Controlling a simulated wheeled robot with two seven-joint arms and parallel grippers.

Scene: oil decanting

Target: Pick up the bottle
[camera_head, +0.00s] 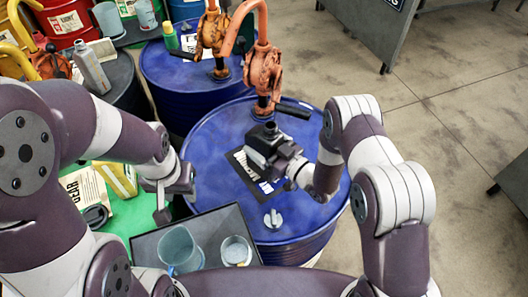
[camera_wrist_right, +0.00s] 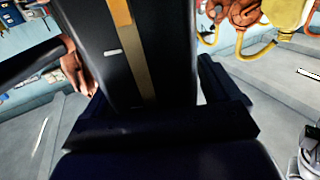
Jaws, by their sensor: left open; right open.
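A dark bottle (camera_head: 270,124) stands on the near blue drum, mostly hidden by my right gripper in the head view. In the right wrist view the bottle (camera_wrist_right: 125,50), black with a tan stripe, fills the upper middle between the jaws. My right gripper (camera_head: 265,148) is open, its fingers on either side of the bottle; I cannot tell whether they touch it. My left gripper (camera_head: 165,198) is open and empty, left of the drum and above the tray's left side.
The near blue drum (camera_head: 212,140) carries an orange hand pump (camera_head: 264,72) behind the bottle and a small grey cap (camera_head: 272,218) in front. A dark tray (camera_head: 222,218) holds a clear jug (camera_head: 180,250) and a cup (camera_head: 236,251). A yellow container (camera_head: 118,179) stands at left.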

